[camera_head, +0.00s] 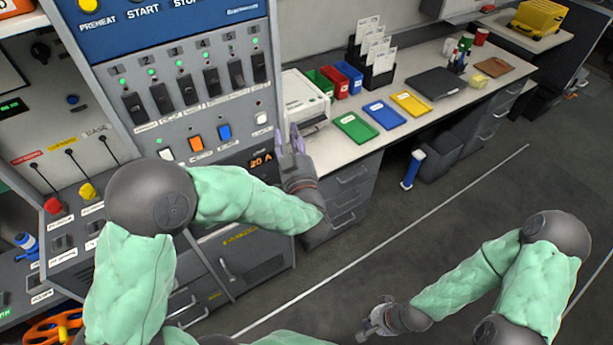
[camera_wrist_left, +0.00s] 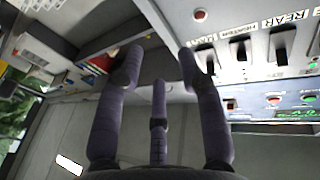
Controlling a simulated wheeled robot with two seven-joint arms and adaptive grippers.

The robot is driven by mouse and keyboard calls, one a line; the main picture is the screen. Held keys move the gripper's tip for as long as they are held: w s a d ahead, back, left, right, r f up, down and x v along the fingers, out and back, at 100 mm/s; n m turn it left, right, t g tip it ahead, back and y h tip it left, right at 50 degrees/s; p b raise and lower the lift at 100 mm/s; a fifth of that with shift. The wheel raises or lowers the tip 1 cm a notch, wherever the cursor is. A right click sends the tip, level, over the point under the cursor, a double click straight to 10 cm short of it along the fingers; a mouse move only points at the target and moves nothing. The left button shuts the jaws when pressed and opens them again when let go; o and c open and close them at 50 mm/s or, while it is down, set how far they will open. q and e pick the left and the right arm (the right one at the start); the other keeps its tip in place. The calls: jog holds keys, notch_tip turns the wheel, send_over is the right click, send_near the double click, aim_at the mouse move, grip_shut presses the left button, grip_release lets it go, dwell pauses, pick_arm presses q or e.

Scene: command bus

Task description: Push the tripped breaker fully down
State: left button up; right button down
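A row of black breakers (camera_head: 187,90) sits on the grey upright panel, with small lights above that look green where visible. I cannot tell which breaker is tripped. In the left wrist view, several black switches (camera_wrist_left: 282,45) show at the upper right, on a light panel with a "REAR" label. My left gripper (camera_head: 289,139) is right of the panel and below the breaker row, by the white printer. Its purple fingers are spread and empty, also in the wrist view (camera_wrist_left: 158,65), apart from the switches. My right gripper (camera_head: 377,318) is low over the floor, empty, its fingers apparently spread.
Orange (camera_head: 196,143), blue and white rocker switches sit under the breakers. A white printer (camera_head: 304,104) stands on the side counter close to my left gripper. Green (camera_head: 356,126), blue and yellow trays lie farther along. The floor (camera_head: 430,225) around my right arm is clear.

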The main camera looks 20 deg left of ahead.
pick_arm(q)
jog(key=w+d+f+m+g+h, duration=0.1)
jog(key=d+f+h, duration=0.1)
jog(key=f, duration=0.6)
jog(key=d+f+m+g+h, duration=0.1)
jog(key=d+f+m+h, duration=0.1)
jog(key=f+h, duration=0.3)
jog(key=shift+w+f+g, duration=0.35)
jog(key=shift+f+g, duration=0.05)
jog(key=shift+f, duration=0.95)
